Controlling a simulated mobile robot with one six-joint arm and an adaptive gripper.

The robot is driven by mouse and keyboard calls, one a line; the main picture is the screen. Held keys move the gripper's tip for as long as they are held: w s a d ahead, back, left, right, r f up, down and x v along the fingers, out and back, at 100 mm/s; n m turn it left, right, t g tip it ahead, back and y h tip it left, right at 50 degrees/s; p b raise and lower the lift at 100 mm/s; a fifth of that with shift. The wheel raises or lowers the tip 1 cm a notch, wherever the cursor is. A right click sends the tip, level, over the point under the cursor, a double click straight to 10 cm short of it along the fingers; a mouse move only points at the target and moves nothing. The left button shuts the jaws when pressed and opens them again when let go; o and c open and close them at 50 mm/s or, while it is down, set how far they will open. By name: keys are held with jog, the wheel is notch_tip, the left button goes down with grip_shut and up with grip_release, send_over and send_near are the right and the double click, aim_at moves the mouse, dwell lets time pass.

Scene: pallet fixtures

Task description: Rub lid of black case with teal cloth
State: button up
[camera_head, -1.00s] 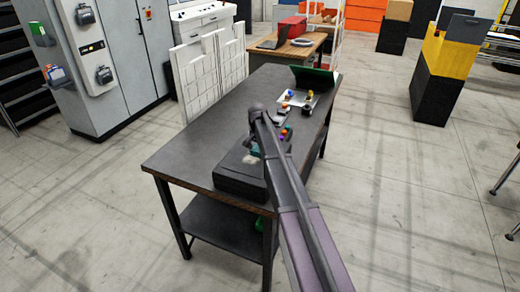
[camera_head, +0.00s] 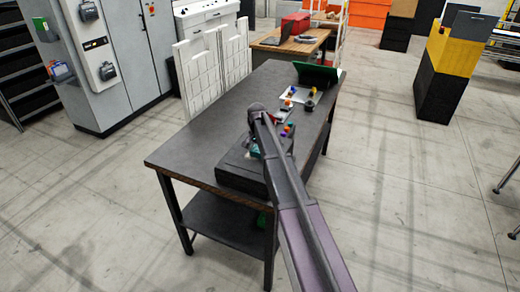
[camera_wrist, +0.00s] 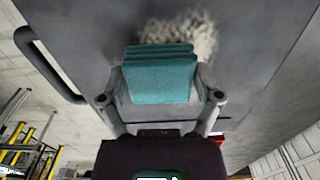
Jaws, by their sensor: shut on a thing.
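The black case (camera_head: 238,172) lies on the near end of the dark table, partly hidden behind my arm. Its dark lid (camera_wrist: 252,62) fills much of the wrist view, with a handle (camera_wrist: 48,68) at the left edge. A pale, dusty smudge (camera_wrist: 192,28) marks the lid. My gripper (camera_wrist: 160,92) is shut on the folded teal cloth (camera_wrist: 160,80), which is over the lid and overlaps the lower left of the smudge in the wrist view. A bit of the cloth shows in the head view (camera_head: 254,151). I cannot tell whether it presses on the lid.
The dark table (camera_head: 195,145) has bare room left of the case. Small coloured parts (camera_head: 288,129) lie just beyond my gripper. Farther back are a white sheet with knobs (camera_head: 298,95) and an open green-and-black case (camera_head: 318,74). A white panel rack (camera_head: 212,65) stands behind the table.

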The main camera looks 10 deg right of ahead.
aim_at(249, 161)
jog(key=shift+s+a+f, duration=0.1)
jog(key=shift+s+a, duration=0.2)
jog(key=shift+s, duration=0.1)
jog(key=shift+s+a, duration=0.1)
jog(key=shift+s, duration=0.05)
jog(key=shift+s+a, duration=1.05)
jog(key=shift+s, duration=0.3)
jog(key=shift+w+a, duration=0.4)
jog(key=shift+a, duration=0.2)
jog(key=shift+w+d, duration=0.6)
jog(key=shift+w, duration=0.25)
jog(key=shift+w+d, duration=0.6)
jog(key=shift+w, duration=0.25)
